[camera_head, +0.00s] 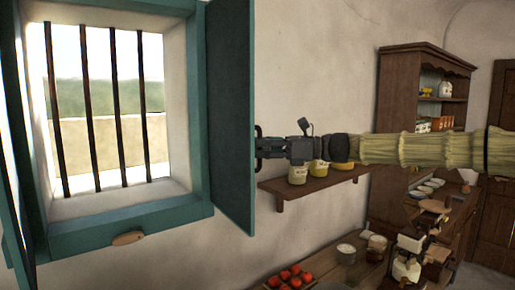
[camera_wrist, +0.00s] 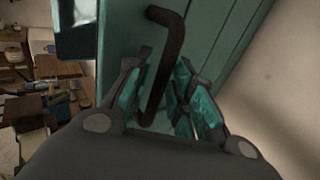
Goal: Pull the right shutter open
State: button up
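The right shutter (camera_head: 231,110) is a teal panel standing swung out from the right side of the barred window (camera_head: 105,110). Its dark bar handle (camera_head: 258,146) is on the face towards my arm. My gripper (camera_head: 264,148) is at this handle, reaching in from the right. In the wrist view the dark handle (camera_wrist: 172,62) runs between the two fingers of my gripper (camera_wrist: 160,85), which are close together on either side of it. The fingers look shut on the handle; its lower end is partly hidden by the gripper. The teal shutter face (camera_wrist: 215,40) lies behind.
The left shutter (camera_head: 14,170) stands at the left picture edge. A wooden latch (camera_head: 127,238) is on the sill frame. A wall shelf (camera_head: 310,186) with jars (camera_head: 298,174) is under my arm. Below is a table (camera_head: 340,275) with red fruit (camera_head: 290,276); a cabinet (camera_head: 405,100) stands right.

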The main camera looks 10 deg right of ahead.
jog(key=shift+d, duration=0.1)
dwell(0.3)
jog(key=v, duration=1.2)
jog(key=shift+f, duration=0.1)
